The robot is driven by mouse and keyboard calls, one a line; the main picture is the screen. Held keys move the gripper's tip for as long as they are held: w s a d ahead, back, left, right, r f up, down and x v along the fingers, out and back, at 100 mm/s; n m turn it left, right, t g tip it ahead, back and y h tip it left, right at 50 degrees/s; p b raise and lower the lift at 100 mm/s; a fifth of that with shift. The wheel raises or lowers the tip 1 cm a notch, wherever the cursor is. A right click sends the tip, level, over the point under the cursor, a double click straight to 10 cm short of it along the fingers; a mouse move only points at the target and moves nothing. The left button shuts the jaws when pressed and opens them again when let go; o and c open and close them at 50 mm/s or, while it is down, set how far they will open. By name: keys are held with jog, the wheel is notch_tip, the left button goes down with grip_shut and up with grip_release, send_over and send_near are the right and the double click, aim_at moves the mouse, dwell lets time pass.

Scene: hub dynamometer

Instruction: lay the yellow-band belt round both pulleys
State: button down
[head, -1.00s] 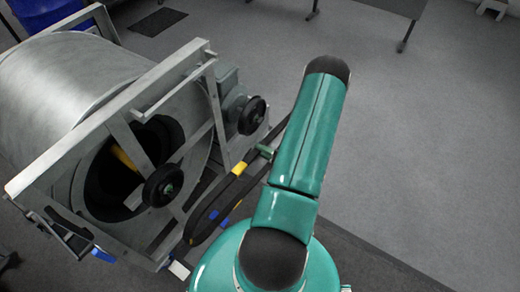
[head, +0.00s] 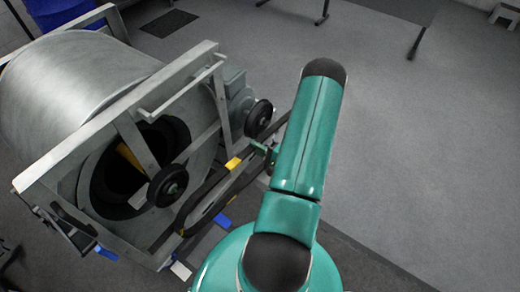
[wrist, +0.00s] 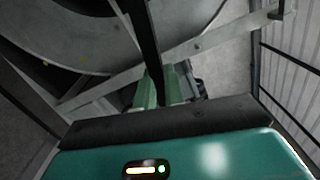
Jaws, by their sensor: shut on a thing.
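The black belt with a yellow band (head: 233,163) hangs as a long loop in front of the drum frame, in the head view. My gripper (head: 269,154) is shut on the belt near its right end, partly hidden by my arm. The lower left pulley (head: 168,186) and the upper right pulley (head: 258,117) are dark wheels facing me. The belt runs below and right of both pulleys; I cannot tell whether it touches either. In the wrist view, the belt (wrist: 143,35) rises from between my green fingers (wrist: 158,92).
A large metal drum (head: 75,85) stands in a grey frame (head: 120,115) at left. A dark floor mat (head: 168,23) lies behind. The floor at right is open.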

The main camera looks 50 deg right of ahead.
jog(key=w, duration=1.4)
jog(key=shift+w+a, duration=0.2)
jog(key=shift+w, duration=0.1)
dwell(1.1)
jog(key=shift+f, duration=0.2)
dwell(0.6)
jog(key=c, duration=1)
grip_release()
jog(key=shift+s+d, duration=0.15)
jog(key=shift+s, duration=4.85)
